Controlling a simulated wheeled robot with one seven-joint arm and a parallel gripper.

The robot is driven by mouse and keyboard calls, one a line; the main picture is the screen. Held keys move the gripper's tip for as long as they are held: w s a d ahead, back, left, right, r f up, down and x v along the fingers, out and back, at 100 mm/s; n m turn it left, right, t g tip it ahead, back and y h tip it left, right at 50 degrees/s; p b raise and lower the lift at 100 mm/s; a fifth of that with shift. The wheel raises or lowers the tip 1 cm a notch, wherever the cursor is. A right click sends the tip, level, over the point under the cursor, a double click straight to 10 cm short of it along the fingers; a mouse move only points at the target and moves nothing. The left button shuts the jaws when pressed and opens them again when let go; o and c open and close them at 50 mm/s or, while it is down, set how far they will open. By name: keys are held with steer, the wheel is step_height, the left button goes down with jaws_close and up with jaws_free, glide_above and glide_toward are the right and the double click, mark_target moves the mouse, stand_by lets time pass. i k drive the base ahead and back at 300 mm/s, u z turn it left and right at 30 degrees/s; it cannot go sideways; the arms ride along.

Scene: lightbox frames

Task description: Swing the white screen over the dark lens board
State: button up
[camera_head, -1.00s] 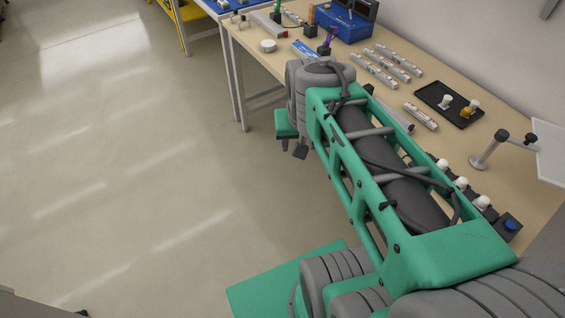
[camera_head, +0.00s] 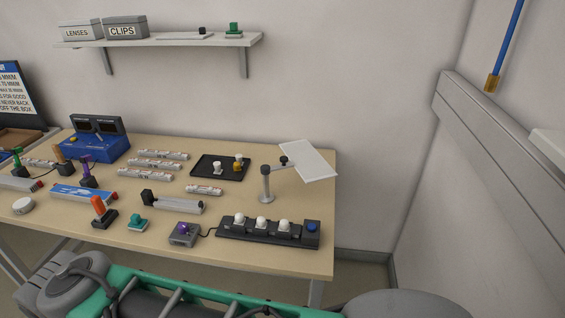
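The white screen (camera_head: 308,160) is a flat tilted panel on a short arm from a grey post (camera_head: 266,186) at the back right of the table. It hangs over the table's right back corner. A long dark board (camera_head: 232,233) lies at the front right, with white domes and a blue button on top. The screen is behind and to the right of this board, not over it. A black tray (camera_head: 205,172) with a white and a yellow piece lies left of the post. My green and grey arm shows along the bottom edge; my gripper is out of view.
A small grey box (camera_head: 184,234) with a purple light is cabled to the dark board. White tubes, a blue device (camera_head: 96,140) and small tools cover the table's left and middle. A wall shelf (camera_head: 155,39) holds boxes. A grey rail (camera_head: 500,140) runs along the right.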

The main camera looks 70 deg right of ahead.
mark_target(311, 166)
steer(key=z, duration=0.35)
steer(key=i, duration=0.15)
steer(key=z, duration=2.95)
steer(key=k, duration=0.7)
steer(key=u, duration=0.65)
steer(key=i, duration=0.95)
steer(key=z, duration=0.05)
